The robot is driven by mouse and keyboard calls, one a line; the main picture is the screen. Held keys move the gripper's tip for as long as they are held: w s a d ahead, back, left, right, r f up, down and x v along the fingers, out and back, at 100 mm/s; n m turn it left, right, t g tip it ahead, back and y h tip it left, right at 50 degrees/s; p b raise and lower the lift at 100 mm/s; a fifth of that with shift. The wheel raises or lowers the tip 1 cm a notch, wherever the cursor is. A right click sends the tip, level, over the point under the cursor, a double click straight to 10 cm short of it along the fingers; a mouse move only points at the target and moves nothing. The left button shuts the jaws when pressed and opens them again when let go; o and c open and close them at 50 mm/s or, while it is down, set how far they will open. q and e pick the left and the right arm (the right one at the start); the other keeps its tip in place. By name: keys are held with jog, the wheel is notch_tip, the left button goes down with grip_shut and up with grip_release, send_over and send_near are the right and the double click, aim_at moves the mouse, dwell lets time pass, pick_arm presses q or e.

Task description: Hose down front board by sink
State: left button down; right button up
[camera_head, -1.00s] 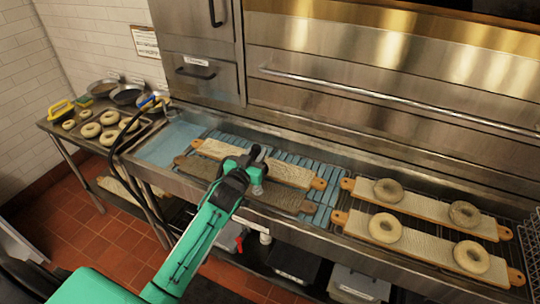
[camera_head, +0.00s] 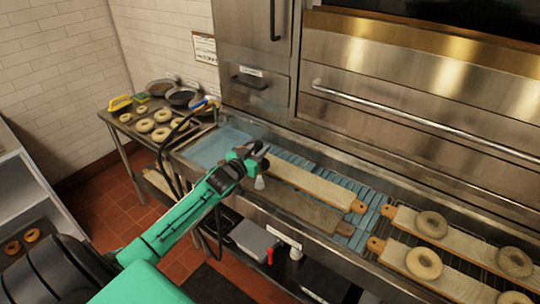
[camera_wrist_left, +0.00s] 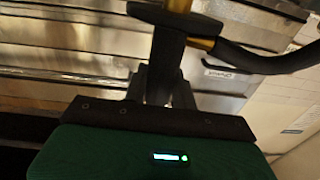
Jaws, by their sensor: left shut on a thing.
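The front board (camera_head: 308,210), darker and wet-looking, lies on the blue slatted rack beside the sink (camera_head: 212,150). A paler board (camera_head: 310,186) lies behind it. My left gripper (camera_head: 257,163) is above the left ends of these boards, near the sink's right side. It is shut on the hose sprayer, whose pale nozzle (camera_head: 259,183) points down. In the left wrist view the black sprayer (camera_wrist_left: 180,22) sits between the fingers, with a brass part and a black hose (camera_wrist_left: 265,58). No water stream is clear. My right gripper is out of view.
Boards with bagels (camera_head: 432,224) lie to the right on a rack. A tray of bagels (camera_head: 145,125) and several pans stand at the far left. The steel oven front (camera_head: 400,110) rises behind. The black hose (camera_head: 165,160) hangs by the sink.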

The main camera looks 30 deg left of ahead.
pick_arm(q)
jog(key=w+a+b, duration=0.1)
jog(key=a+b, duration=1)
jog(key=a, duration=2.3)
jog(key=shift+a, duration=0.15)
jog(key=shift+w, duration=0.1)
